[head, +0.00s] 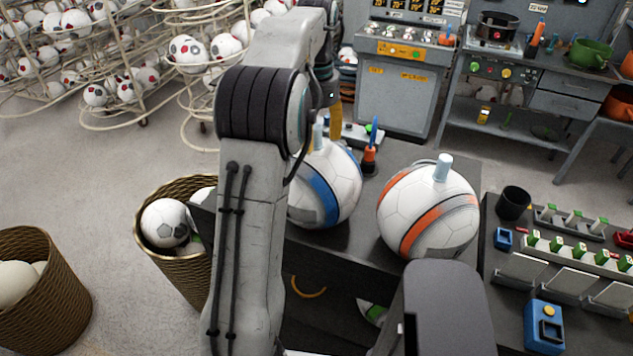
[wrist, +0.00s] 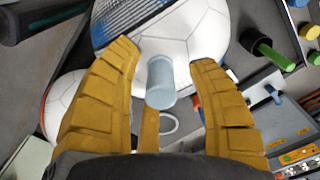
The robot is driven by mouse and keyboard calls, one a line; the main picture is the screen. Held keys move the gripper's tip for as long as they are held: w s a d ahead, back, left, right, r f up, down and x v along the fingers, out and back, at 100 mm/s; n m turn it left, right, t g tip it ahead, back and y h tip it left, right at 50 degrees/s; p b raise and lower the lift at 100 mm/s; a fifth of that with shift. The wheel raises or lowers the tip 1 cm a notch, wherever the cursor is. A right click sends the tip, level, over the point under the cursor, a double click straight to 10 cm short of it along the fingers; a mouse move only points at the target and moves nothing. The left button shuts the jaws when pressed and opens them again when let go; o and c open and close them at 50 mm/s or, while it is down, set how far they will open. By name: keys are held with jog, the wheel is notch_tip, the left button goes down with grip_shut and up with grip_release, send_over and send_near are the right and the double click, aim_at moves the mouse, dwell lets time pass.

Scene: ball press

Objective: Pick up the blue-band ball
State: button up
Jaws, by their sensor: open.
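The blue-band ball (head: 338,190) sits on the dark table, partly hidden behind my arm in the head view. It fills the top middle of the wrist view (wrist: 185,32), its blue band at upper left. A pale blue peg (wrist: 160,82) stands out from it. My gripper (wrist: 162,56) is open, its yellow fingers on either side of the peg with gaps to both. In the head view only a little yellow of the gripper shows above the ball. The orange-band ball (head: 418,207), with a similar peg, sits to the right.
A screwdriver with an orange-and-blue handle (head: 371,150) stands behind the balls. A black cup (head: 513,203) and a bench with green-topped parts are at right. A wicker basket of balls (head: 185,268) stands at left. Wire racks of balls fill the upper left.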

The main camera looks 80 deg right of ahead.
jog(key=shift+f, duration=0.5)
grip_shut()
dwell(0.3)
